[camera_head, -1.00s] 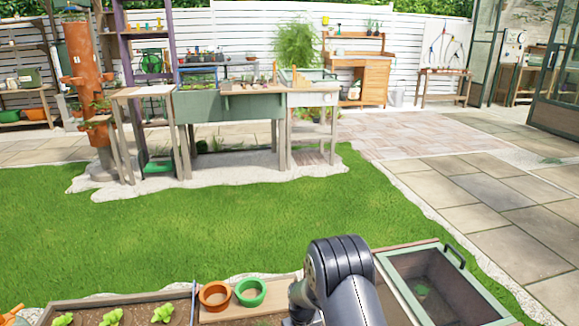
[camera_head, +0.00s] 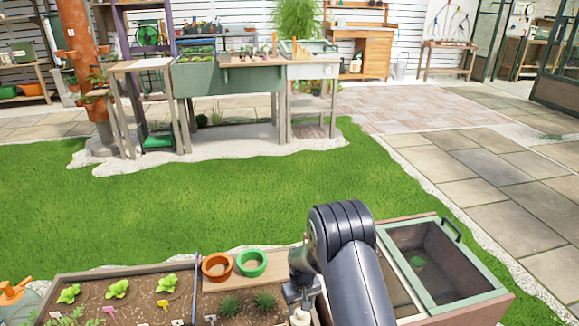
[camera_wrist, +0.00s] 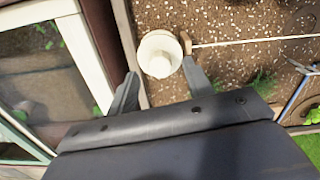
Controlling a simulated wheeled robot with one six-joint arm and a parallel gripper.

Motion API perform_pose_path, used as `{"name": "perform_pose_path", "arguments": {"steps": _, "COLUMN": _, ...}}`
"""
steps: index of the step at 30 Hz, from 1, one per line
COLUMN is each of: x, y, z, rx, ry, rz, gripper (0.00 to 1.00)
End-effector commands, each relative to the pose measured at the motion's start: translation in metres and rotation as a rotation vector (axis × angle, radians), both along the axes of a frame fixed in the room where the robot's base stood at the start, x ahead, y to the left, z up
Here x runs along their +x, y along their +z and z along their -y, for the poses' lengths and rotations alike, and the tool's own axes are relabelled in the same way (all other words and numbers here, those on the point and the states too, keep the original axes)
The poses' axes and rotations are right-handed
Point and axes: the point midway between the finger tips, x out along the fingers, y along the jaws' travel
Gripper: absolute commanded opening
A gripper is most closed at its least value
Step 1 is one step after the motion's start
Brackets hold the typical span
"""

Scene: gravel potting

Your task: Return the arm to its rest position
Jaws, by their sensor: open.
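My arm rises from the bottom of the head view and bends down over the planter bed. My gripper (camera_wrist: 162,88) shows in the wrist view with its two fingers spread apart. A round white object (camera_wrist: 160,54) lies beyond and between the fingertips, over the soil; I cannot tell whether a finger touches it. It also shows as a small pale shape (camera_head: 300,317) at the bottom of the head view. In the head view the fingers are mostly hidden by the arm.
A terracotta pot (camera_head: 217,267) and a green pot (camera_head: 251,264) stand on a wooden board left of my arm. Seedlings grow in the soil bed (camera_head: 135,303). A green-framed cold frame (camera_head: 440,265) is at right. Lawn (camera_head: 230,200) lies beyond, with a potting table (camera_head: 230,80) behind.

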Motion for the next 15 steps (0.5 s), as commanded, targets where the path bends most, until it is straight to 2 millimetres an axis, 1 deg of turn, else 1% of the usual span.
{"name": "perform_pose_path", "arguments": {"steps": 1, "x": 0.0, "y": -0.015, "z": 0.0, "rx": -0.001, "ry": 0.0, "rz": -0.002, "gripper": 0.49}}
{"name": "perform_pose_path", "arguments": {"steps": 3, "x": 0.0, "y": -0.029, "z": 0.0, "rx": -0.001, "ry": 0.0, "rz": -0.002, "gripper": 0.49}}
{"name": "perform_pose_path", "arguments": {"steps": 5, "x": 0.001, "y": -0.023, "z": 0.0, "rx": 0.001, "ry": 0.045, "rz": 0.002, "gripper": 0.49}}
{"name": "perform_pose_path", "arguments": {"steps": 15, "x": 0.0, "y": -0.023, "z": 0.0, "rx": 0.0, "ry": 0.331, "rz": 0.0, "gripper": 0.49}}
